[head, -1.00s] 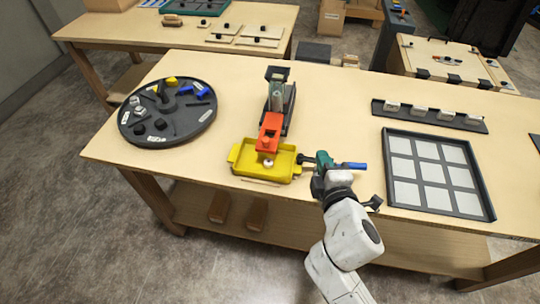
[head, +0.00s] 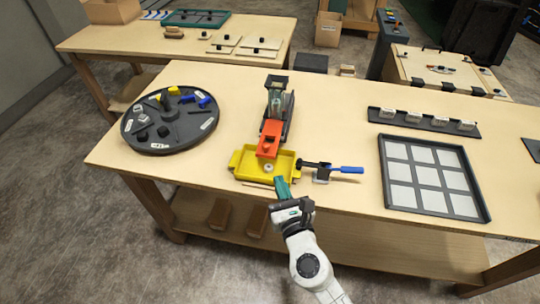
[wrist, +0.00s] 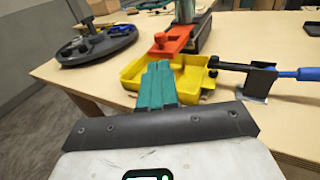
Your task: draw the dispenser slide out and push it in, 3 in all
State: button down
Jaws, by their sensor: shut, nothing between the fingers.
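The dispenser (head: 277,103) stands upright on the table, with a clear tube on a dark base. Its orange slide (head: 269,139) sticks out at the front, over the yellow tray (head: 240,163). The slide also shows in the wrist view (wrist: 165,42), beyond the yellow tray (wrist: 195,73). A small pale round piece (head: 268,167) lies in the tray. My gripper (head: 282,182), with teal fingers, is shut and empty at the tray's front edge; I cannot tell whether it touches the tray. In the wrist view my gripper (wrist: 158,68) points toward the tray and slide.
A blue-handled tool (head: 345,169) rests on a small stand right of the tray. A dark round turntable (head: 185,135) with small parts is at the left. A framed grid panel (head: 433,177) and a dark rack (head: 424,121) are at the right.

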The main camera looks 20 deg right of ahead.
aim_at(267, 149)
jog(key=w, duration=0.3)
jog(key=w+d, duration=0.1)
jog(key=w, duration=0.6)
jog(key=shift+d+f, duration=0.2)
jog(key=shift+d, duration=0.15)
